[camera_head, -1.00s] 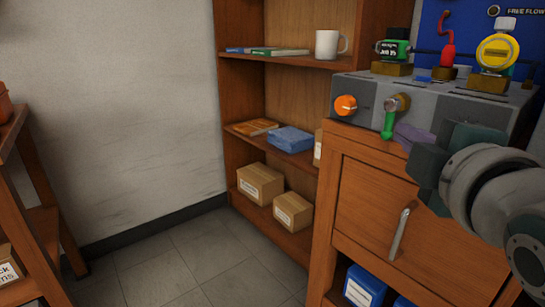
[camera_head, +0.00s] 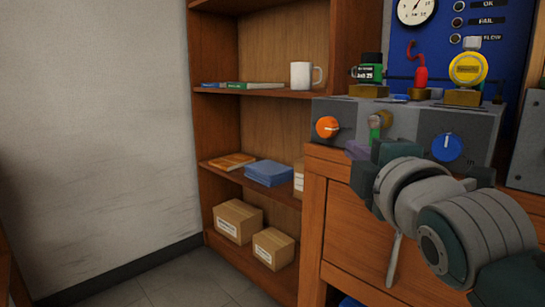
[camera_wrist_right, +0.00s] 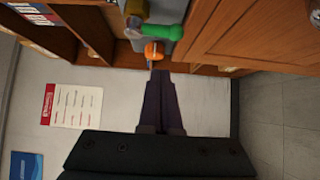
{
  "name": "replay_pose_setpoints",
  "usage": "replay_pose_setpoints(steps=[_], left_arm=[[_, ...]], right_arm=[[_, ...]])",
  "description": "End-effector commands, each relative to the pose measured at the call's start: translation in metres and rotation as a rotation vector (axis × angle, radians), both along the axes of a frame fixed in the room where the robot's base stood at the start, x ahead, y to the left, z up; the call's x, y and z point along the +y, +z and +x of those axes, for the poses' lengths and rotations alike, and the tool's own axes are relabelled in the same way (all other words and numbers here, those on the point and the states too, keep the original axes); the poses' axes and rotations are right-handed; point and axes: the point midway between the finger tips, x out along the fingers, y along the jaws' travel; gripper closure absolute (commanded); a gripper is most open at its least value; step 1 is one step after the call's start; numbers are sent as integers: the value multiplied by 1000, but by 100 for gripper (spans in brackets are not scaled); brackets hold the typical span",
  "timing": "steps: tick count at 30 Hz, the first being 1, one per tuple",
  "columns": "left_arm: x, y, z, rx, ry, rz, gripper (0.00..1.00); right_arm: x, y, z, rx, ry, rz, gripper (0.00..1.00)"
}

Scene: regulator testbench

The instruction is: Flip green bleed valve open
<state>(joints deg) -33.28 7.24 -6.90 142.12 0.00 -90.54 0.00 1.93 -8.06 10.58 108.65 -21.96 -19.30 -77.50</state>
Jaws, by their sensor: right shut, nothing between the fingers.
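The green bleed valve lever (camera_wrist_right: 162,32) shows in the right wrist view, extending from its brass fitting (camera_wrist_right: 136,10) toward the picture's right, the floor side. My right gripper (camera_head: 357,149) is just below and left of that fitting. Its dark purple fingers are shut and empty. In the wrist view its fingertips (camera_wrist_right: 160,72) point toward the lever and the orange knob, with a gap to the lever. My left gripper is not in view.
An orange knob (camera_head: 327,127) sits left of the valve and a blue knob (camera_head: 447,147) right of it. A green-black device (camera_head: 369,70), a red part (camera_head: 421,77) and a yellow gauge (camera_head: 468,69) stand on top. The wooden cabinet (camera_head: 335,205) is below.

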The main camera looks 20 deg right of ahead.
Motion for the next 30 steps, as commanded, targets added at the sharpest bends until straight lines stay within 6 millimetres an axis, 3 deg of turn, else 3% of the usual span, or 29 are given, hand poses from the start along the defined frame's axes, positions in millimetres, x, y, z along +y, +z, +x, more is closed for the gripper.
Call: replay_pose_setpoints(steps=[3, 11, 21, 30], left_arm=[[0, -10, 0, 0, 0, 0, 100], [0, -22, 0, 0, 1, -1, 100], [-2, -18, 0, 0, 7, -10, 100], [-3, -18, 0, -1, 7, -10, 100]], right_arm=[[-7, -2, 23, -2, 0, -1, 100], [-20, -1, 61, -1, 0, 0, 100], [-40, 0, 29, 2, -2, -2, 100], [-41, 0, 26, 1, 0, 0, 100]])
